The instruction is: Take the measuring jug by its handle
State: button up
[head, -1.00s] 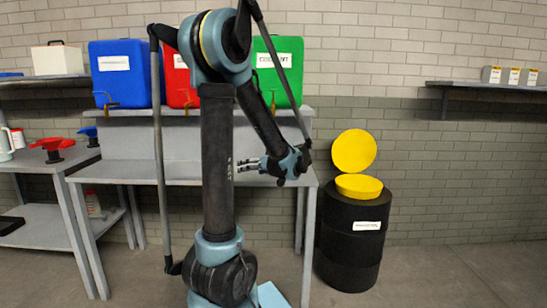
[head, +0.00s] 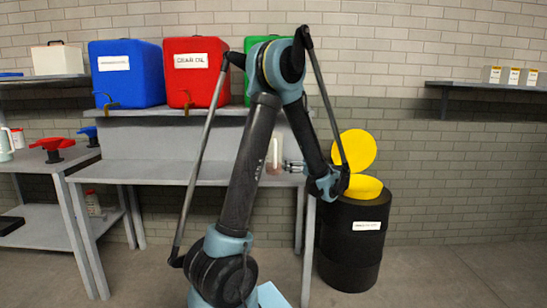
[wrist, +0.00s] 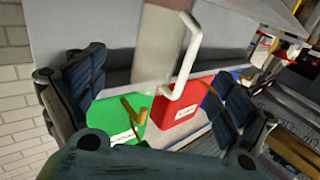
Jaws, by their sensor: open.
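The measuring jug (wrist: 158,52) is a pale, see-through grey vessel with a white handle (wrist: 194,50). My gripper is open and empty. In the head view the jug (head: 274,158) shows small and partly hidden behind my arm, at the right end of the grey bench. My gripper (head: 289,167) is just right of it there, fingers pointing left. Whether they touch cannot be told.
Blue (head: 126,75), red (head: 195,75) and green (head: 251,88) containers with taps stand on the shelf above the bench (head: 170,172). A black drum (head: 352,245) with a yellow funnel (head: 366,187) stands right of the bench. The bench's middle is clear.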

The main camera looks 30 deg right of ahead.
aim_at(280, 155)
jog(key=w, duration=0.8)
jog(key=w+a, duration=0.1)
jog(key=w, duration=0.3)
jog(key=shift+w+a, duration=0.1)
jog(key=shift+w, duration=0.15)
jog(key=c, duration=1.5)
